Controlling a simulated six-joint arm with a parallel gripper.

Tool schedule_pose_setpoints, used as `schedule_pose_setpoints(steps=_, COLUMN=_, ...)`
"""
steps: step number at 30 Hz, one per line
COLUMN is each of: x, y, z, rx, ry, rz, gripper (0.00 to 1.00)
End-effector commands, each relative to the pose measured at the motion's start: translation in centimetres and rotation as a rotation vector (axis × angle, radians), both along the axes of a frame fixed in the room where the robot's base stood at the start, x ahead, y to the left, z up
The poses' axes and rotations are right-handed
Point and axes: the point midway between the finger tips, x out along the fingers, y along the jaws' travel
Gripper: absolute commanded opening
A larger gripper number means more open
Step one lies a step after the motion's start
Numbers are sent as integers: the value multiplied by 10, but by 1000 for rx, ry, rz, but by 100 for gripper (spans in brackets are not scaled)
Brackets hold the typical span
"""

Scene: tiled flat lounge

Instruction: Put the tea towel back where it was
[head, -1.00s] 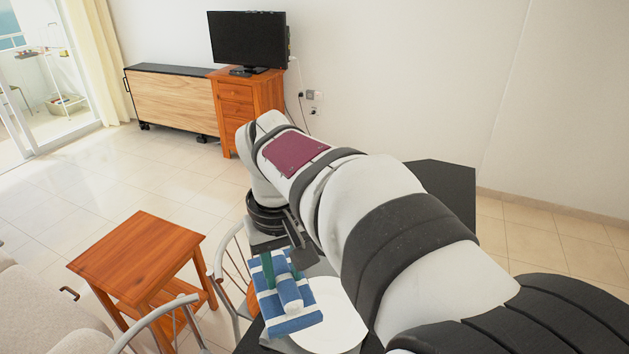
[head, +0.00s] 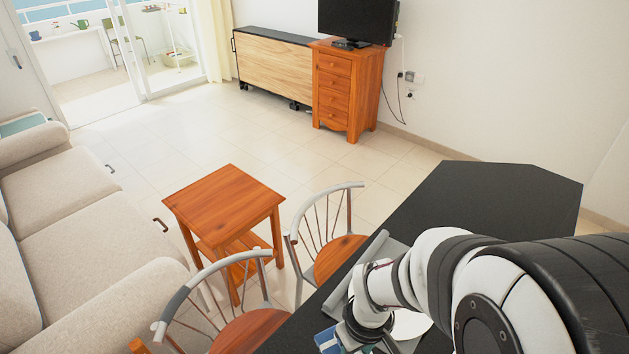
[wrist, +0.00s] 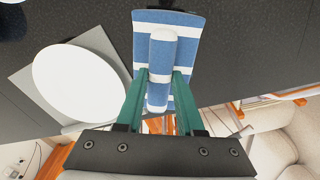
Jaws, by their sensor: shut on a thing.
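The tea towel (wrist: 195,30) is blue with white stripes, in the upper middle of the wrist view. A rolled or folded part of it stands up between the two green fingers of my gripper (wrist: 159,80), which are shut on it. The rest spreads flat beyond the fingertips, over the black table. I cannot tell whether its underside touches the tabletop. In the head view only a corner of the towel (head: 327,341) shows at the bottom edge; my arm and the picture edge hide the rest.
A white round plate (wrist: 80,85) lies on a grey mat (wrist: 28,88) beside the towel. The black table (head: 500,195) is bare at its far end. Two chairs (head: 340,252) stand along its left side. A wooden side table (head: 225,200) and a sofa (head: 85,225) are farther left.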

Motion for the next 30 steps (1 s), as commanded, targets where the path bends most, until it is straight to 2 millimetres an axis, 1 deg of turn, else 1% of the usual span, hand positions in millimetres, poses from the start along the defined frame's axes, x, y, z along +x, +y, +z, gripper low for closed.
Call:
schedule_pose_setpoints(steps=1, x=4, y=14, z=-9, rx=0, ry=4, rz=8, gripper=0)
schedule_pose_setpoints(steps=3, x=10, y=29, z=-19, rx=-1, ry=3, rz=6, gripper=0)
schedule_pose_setpoints(steps=6, x=15, y=42, z=-27, rx=0, ry=1, rz=2, gripper=0)
schedule_pose_setpoints(steps=8, x=16, y=45, z=-34, rx=0, ry=3, rz=-1, gripper=0)
schedule_pose_setpoints(steps=10, x=16, y=45, z=-49, rx=-2, ry=7, rz=-2, gripper=0)
schedule_pose_setpoints(steps=13, x=16, y=45, z=-65, rx=-1, ry=4, rz=-2, gripper=0)
schedule_pose_setpoints(steps=15, x=17, y=45, z=-69, rx=0, ry=1, rz=-2, gripper=0)
schedule_pose_setpoints(steps=23, x=17, y=45, z=-70, rx=0, ry=0, rz=-2, gripper=0)
schedule_pose_setpoints(steps=24, x=17, y=45, z=-71, rx=0, ry=0, rz=-3, gripper=38)
schedule_pose_setpoints(steps=26, x=17, y=45, z=-71, rx=0, ry=0, rz=-3, gripper=49)
schedule_pose_setpoints(steps=27, x=17, y=45, z=-71, rx=0, ry=0, rz=-3, gripper=56)
schedule_pose_setpoints(steps=29, x=17, y=45, z=-71, rx=-1, ry=0, rz=-3, gripper=66)
schedule_pose_setpoints(steps=30, x=17, y=45, z=-71, rx=-1, ry=0, rz=-3, gripper=66)
